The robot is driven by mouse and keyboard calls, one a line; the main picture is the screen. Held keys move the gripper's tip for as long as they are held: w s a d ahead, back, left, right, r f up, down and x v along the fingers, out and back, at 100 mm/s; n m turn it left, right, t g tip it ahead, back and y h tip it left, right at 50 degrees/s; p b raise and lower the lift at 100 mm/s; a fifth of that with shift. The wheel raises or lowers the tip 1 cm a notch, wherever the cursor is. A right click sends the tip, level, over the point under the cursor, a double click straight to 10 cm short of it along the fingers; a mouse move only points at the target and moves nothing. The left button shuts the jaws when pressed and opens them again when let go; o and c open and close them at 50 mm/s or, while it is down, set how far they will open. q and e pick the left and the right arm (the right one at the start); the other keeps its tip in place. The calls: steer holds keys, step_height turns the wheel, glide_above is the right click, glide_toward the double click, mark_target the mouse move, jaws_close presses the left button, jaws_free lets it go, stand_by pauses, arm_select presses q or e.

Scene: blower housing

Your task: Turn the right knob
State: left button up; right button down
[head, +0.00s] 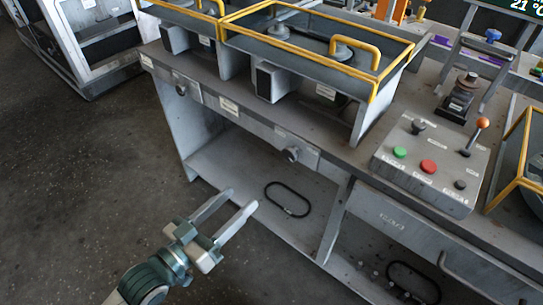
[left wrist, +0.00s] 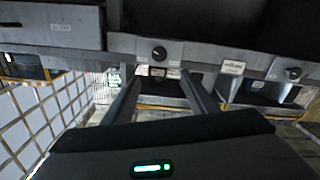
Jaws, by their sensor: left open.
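The right knob (head: 291,154) is a small dark round knob on the grey front panel of the bench. The left knob (head: 181,89) sits further left on the same panel. My left gripper (head: 240,198) is open and empty, with its two fingers pointing up and right toward the panel, apart from the right knob. The left wrist view looks upside down; there the right knob (left wrist: 159,53) appears just beyond and between the spread fingertips (left wrist: 161,78). The left knob (left wrist: 293,73) is at the right of that view. My right gripper is not in view.
A control box (head: 432,165) with green and red buttons and a lever stands on the bench top. Yellow-framed housings (head: 320,48) stand above the panel. A black loop (head: 287,199) lies on the lower shelf. The floor (head: 90,190) at left is clear.

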arm_select(q)
steer(key=shift+d, duration=0.15)
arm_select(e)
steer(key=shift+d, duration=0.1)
arm_select(q)
steer(key=shift+w, duration=0.1)
steer(key=p, duration=0.2)
glide_toward(287, 155)
steer(key=x, duration=0.6)
steer(key=shift+w+d+r, duration=0.15)
steer(key=shift+w+d, duration=0.05)
steer(key=shift+d, duration=0.05)
steer(key=shift+w+d, duration=0.35)
steer(key=shift+w, duration=0.15)
steer(key=shift+w+d, duration=0.15)
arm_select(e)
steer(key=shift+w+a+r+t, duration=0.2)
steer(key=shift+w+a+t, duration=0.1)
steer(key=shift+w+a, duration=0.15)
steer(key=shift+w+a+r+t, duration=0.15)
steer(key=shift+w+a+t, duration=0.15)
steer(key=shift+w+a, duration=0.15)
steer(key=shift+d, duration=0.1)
arm_select(q)
steer(key=c, duration=1.1)
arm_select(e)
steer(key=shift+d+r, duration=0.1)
